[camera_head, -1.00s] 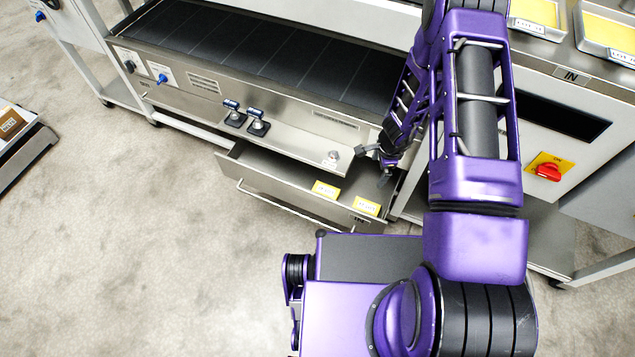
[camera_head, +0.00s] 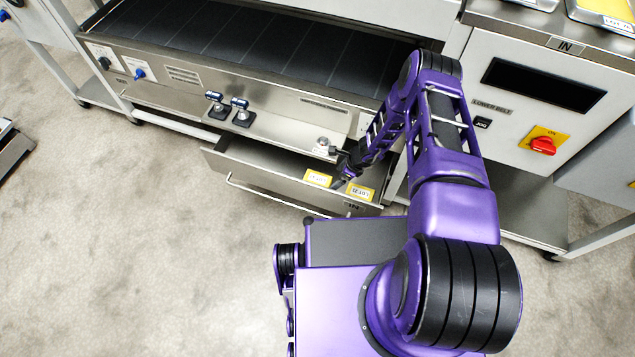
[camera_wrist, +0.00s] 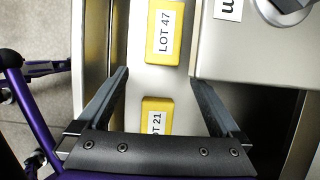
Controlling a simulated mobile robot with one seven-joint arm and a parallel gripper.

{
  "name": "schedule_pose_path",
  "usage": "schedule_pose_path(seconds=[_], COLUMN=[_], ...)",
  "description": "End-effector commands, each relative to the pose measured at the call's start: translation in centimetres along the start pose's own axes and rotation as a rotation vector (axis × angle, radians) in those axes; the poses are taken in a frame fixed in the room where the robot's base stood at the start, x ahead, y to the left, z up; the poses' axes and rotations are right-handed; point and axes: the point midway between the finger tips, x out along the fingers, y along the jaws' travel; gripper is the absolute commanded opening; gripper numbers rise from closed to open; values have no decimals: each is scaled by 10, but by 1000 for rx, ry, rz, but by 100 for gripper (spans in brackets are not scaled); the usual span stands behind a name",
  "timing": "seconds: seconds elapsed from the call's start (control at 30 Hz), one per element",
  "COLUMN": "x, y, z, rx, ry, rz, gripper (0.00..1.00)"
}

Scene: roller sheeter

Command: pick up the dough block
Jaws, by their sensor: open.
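Two yellow blocks with white labels lie in the open drawer. The block marked LOT 47 (camera_wrist: 164,32) is at the top of the wrist view and is the left block in the head view (camera_head: 318,178). The block marked LOT 21 (camera_wrist: 157,117) is lower in the wrist view, partly hidden by the gripper's body; it is the right block in the head view (camera_head: 361,193). My gripper (camera_wrist: 160,78) is open and empty above the drawer, its fingers on either side of the LOT 21 block in the picture. The height gap is unclear.
The metal drawer (camera_head: 270,187) is pulled out below a machine with a dark belt (camera_head: 250,45). A red switch (camera_head: 543,146) is on the right panel.

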Motion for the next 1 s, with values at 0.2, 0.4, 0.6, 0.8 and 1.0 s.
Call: schedule_pose_path(seconds=[0.2, 0.4, 0.6, 0.8, 1.0], x=[16, 47, 64, 64, 64], y=[0, -2, -2, -3, -2], z=[0, 1, 2, 2, 2], rx=[-3, -7, -2, 0, -1], ry=[0, 2, 2, 2, 1], rz=[0, 1, 1, 0, 0], gripper=[100, 100, 100, 100, 69])
